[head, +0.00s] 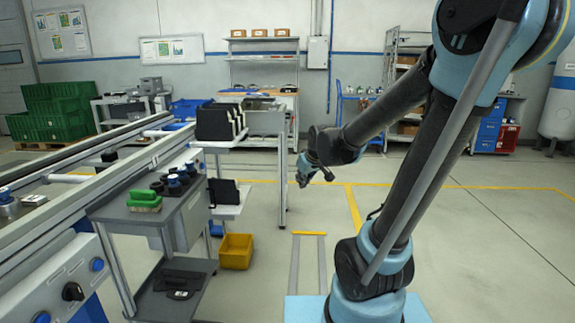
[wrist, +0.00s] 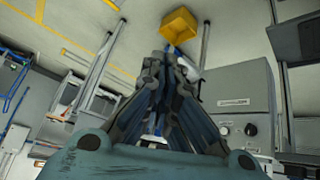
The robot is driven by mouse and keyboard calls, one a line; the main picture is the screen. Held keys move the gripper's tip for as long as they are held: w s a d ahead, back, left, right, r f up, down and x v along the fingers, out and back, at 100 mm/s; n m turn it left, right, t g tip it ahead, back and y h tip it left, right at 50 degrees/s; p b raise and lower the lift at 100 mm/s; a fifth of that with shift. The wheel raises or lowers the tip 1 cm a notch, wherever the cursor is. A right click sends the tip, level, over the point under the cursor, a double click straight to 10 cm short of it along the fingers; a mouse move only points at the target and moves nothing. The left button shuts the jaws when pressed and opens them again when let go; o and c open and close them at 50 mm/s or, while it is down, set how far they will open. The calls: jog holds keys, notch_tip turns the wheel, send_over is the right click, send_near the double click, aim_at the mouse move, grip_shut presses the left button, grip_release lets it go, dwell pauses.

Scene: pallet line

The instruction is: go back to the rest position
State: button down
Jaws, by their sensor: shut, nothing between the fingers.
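My gripper (head: 303,176) hangs at the end of my bent arm in the middle of the head view, clear of the line and over open floor. It is small there and its fingers are hard to make out. In the wrist view my gripper (wrist: 167,62) fills the middle, with its fingers drawn together and nothing between them. It touches nothing that I can see.
A yellow bin (head: 236,251) sits on the floor, also in the wrist view (wrist: 179,25). Floor right of my arm is clear.

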jog(key=s+d+f+m+g+h, duration=0.1)
jog(key=s+d, duration=0.3)
jog(key=s, duration=0.4)
jog(key=s+d+f+m+g, duration=0.2)
jog(key=s+d, duration=0.3)
jog(key=s, duration=0.3)
jog(key=s+d+f+m+g+h, duration=0.1)
jog(key=s+d+f+m, duration=0.2)
jog(key=s, duration=0.5)
jog(key=shift+s+d+f+h, duration=0.25)
jog(key=shift+d+f, duration=0.2)
jog(key=shift+d, duration=0.4)
jog(key=shift+w, duration=0.1)
jog(key=shift+w+a+f, duration=0.1)
jog(key=shift+w+f, duration=0.1)
jog(key=shift+w, duration=0.2)
